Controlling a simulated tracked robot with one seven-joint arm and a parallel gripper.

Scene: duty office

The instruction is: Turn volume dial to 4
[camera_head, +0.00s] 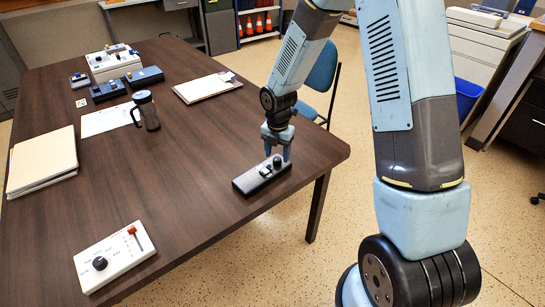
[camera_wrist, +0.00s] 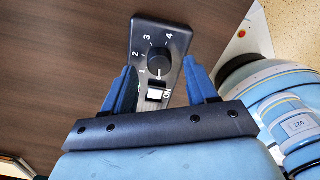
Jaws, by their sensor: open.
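A black control box (camera_head: 250,184) lies near the table's right edge. In the wrist view the box (camera_wrist: 184,22) has a round black dial (camera_wrist: 158,60) with white numbers 1 to 4 around it. A pale mark shows at the dial's lower edge; I cannot tell for sure which number it points at. A white rocker switch (camera_wrist: 155,94) marked ON sits below the dial. My gripper (camera_head: 277,152) points down over the box. In the wrist view its blue fingers (camera_wrist: 160,85) are apart, on either side of the switch, just below the dial, holding nothing.
A white panel (camera_head: 125,262) with a black knob and red slider lies at the table's front left. A dark jug (camera_head: 148,112), a clipboard (camera_head: 207,87), folders (camera_head: 42,160) and several devices stand farther back. The table's middle is clear. A blue chair (camera_head: 322,68) stands beyond the right edge.

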